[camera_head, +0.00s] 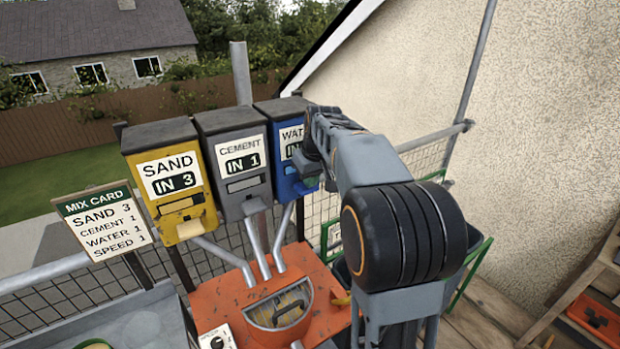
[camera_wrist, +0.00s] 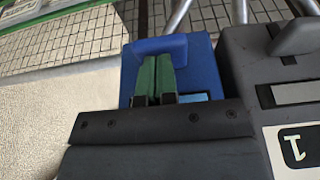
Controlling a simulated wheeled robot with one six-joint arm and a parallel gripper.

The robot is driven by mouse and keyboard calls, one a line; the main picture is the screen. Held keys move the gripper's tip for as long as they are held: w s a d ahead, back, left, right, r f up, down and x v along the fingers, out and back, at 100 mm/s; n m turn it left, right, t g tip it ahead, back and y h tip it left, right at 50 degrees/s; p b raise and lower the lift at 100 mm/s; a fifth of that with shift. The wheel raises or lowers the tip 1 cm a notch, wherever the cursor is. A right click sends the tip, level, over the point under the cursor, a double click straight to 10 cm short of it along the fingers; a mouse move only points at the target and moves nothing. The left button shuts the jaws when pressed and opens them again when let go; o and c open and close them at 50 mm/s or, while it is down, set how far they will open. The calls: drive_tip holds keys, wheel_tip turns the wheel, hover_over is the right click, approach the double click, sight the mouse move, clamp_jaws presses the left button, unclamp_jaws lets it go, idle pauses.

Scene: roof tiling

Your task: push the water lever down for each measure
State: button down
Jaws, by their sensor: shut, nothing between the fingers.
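The blue water dispenser (camera_head: 284,184) is the rightmost of three boxes in the head view; my arm covers part of its label, so its display cannot be read. Its blue lever (camera_head: 306,187) shows low on its front, partly behind my arm. In the wrist view the blue dispenser body (camera_wrist: 130,72) is below me, with a blue projecting part (camera_wrist: 155,46) beyond my fingers. My gripper (camera_wrist: 157,68) is shut and empty, its green fingers in front of the dispenser. I cannot tell whether the fingertips touch the lever.
The yellow sand box (camera_head: 188,205) reads IN 3 and the grey cement box (camera_head: 236,182) reads IN 1. A mix card (camera_head: 103,222) lists sand 3, cement 1, water 1, speed 1. Pipes run down to an orange mixer (camera_head: 220,309). The cement box (camera_wrist: 255,75) is close beside my gripper.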

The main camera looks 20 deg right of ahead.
wheel_tip(320, 180, down, 4)
drive_tip(key=b, duration=0.3)
drive_tip(key=shift+r, duration=0.15)
wheel_tip(320, 180, up, 4)
drive_tip(key=p, duration=0.4)
drive_tip(key=shift+r, duration=0.1)
drive_tip(key=b+v, duration=0.1)
drive_tip(key=v, duration=0.9)
idle(0.4)
